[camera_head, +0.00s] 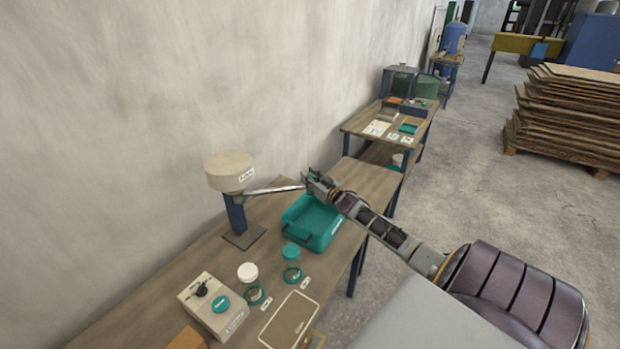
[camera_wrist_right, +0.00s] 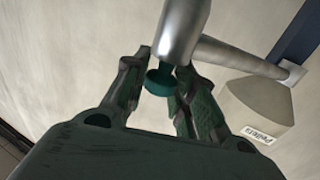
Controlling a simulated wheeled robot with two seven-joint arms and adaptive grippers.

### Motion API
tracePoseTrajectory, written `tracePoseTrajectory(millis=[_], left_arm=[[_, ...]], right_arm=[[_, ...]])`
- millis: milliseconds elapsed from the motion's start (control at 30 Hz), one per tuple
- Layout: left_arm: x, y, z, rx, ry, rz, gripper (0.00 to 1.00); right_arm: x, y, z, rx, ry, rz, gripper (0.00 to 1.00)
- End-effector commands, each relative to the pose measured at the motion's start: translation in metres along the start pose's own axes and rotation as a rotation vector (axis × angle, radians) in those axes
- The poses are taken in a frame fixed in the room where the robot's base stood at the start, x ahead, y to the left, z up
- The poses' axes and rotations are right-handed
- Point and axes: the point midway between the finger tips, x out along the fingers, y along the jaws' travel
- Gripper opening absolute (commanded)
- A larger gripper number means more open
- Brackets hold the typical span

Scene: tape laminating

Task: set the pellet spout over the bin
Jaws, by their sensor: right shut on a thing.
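The pellet dispenser has a cream drum labelled "Pellets" (camera_head: 230,171) on a blue post (camera_head: 236,212); the drum also shows in the right wrist view (camera_wrist_right: 258,103). Its silver spout (camera_head: 272,190) reaches right from the post. A teal bin (camera_head: 318,232) sits on the bench, with the spout's outer end near and above its back edge. I cannot tell exactly how far over it. My right gripper (camera_head: 308,180) is shut at that outer end. In the right wrist view, a teal knob (camera_wrist_right: 161,84) below the silver tube (camera_wrist_right: 183,32) is between the fingers. My left gripper is out of view.
A cream box (camera_head: 205,292) with a teal disc, small jars (camera_head: 248,272) and a flat framed board (camera_head: 287,322) occupy the front of the bench. The wall (camera_head: 90,130) runs close behind. A second table (camera_head: 358,122) stands farther back.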

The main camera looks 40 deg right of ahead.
Motion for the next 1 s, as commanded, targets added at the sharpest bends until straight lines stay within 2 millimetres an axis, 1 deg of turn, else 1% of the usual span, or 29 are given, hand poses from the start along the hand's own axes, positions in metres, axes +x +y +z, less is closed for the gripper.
tracePoseTrajectory(millis=[367, 400, 567, 767, 900, 1000], left_arm=[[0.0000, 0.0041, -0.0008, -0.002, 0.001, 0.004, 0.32], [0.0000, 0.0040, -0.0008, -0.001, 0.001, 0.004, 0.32], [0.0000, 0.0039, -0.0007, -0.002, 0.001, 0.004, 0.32], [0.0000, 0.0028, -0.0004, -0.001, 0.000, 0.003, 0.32], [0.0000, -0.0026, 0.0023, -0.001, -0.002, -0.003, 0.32], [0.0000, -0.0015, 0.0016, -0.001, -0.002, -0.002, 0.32]], right_arm=[[0.0008, -0.0004, -0.0018, 0.000, 0.004, 0.000, 0.00], [0.0008, -0.0003, -0.0018, 0.000, 0.004, 0.000, 0.28], [0.0006, -0.0003, -0.0015, 0.000, 0.003, 0.000, 0.48], [0.0005, -0.0002, -0.0009, 0.000, 0.002, 0.000, 0.48], [0.0002, -0.0002, -0.0006, 0.000, 0.002, 0.000, 0.48], [-0.0009, -0.0003, -0.0006, 0.000, 0.002, 0.000, 0.48]])
